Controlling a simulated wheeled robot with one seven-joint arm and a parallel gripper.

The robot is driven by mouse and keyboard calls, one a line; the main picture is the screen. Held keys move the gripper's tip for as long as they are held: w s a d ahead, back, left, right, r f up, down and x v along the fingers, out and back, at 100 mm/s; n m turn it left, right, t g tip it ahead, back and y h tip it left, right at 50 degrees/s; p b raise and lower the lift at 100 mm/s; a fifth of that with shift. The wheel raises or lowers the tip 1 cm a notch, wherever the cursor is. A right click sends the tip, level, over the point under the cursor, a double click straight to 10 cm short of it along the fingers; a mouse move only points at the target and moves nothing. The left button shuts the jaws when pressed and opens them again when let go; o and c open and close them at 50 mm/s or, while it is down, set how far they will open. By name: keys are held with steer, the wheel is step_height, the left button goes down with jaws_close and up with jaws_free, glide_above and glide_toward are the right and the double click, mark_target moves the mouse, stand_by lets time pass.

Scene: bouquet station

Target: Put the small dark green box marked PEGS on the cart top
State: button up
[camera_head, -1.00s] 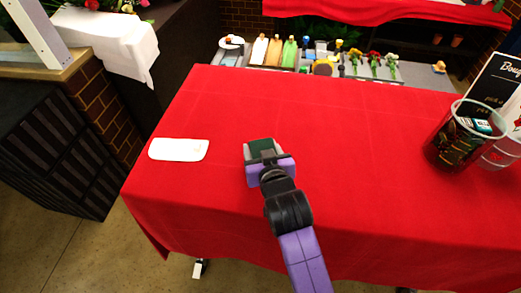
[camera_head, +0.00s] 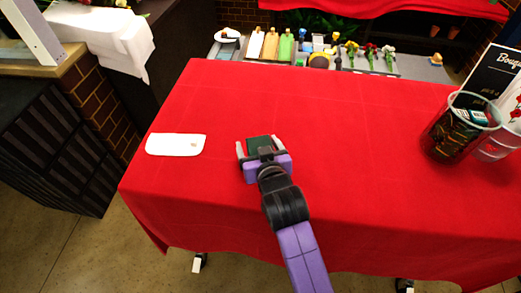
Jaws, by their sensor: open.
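The small dark green box (camera_head: 260,143) is at the middle of the red-covered cart top (camera_head: 330,130). It appears to rest on the cloth; its underside is hidden, and I cannot read any PEGS marking. My gripper (camera_head: 260,146) reaches in from the front, with its light-tipped fingers spread apart on the left and right of the box. The purple palm hides the box's near side. The cart's wheels show below the hanging cloth.
A white card-like object (camera_head: 175,145) lies on the cloth to the left. A clear cup (camera_head: 455,130) with dark contents and a black sign (camera_head: 497,75) stand at the right. A tray of flowers and bottles is beyond the far edge. The cloth around the box is clear.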

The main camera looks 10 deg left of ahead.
steer(key=shift+s+d+r, duration=0.1)
steer(key=shift+s+r, duration=0.05)
steer(key=shift+s, duration=0.15)
steer(key=b+v, duration=0.1)
steer(key=v, duration=1)
steer(key=shift+s+r, duration=0.1)
steer(key=shift+s, duration=0.05)
steer(key=shift+h, duration=0.3)
steer(key=s+d+f, duration=0.1)
steer(key=d, duration=0.1)
steer(key=s+d+f, duration=0.1)
steer(key=s+d, duration=0.1)
steer(key=s+d+f, duration=0.1)
steer(key=d+f, duration=0.1)
steer(key=shift+s+d, duration=0.2)
steer(key=shift+d, duration=0.2)
steer(key=s+d+f+m+t+h, duration=0.1)
steer(key=s+d+f, duration=0.1)
steer(key=s+d, duration=0.75)
steer(key=s+d+r+m+h, duration=0.1)
steer(key=s+d+r, duration=0.2)
steer(key=s, duration=0.6)
steer(key=s+d+r+m+t+h, duration=0.1)
steer(key=s+d+r+m+h, duration=0.1)
steer(key=s, duration=0.7)
steer(key=shift+d+r, duration=0.55)
steer(key=shift+r, duration=0.05)
steer(key=shift+f+b, duration=0.1)
steer(key=shift+b, duration=0.2)
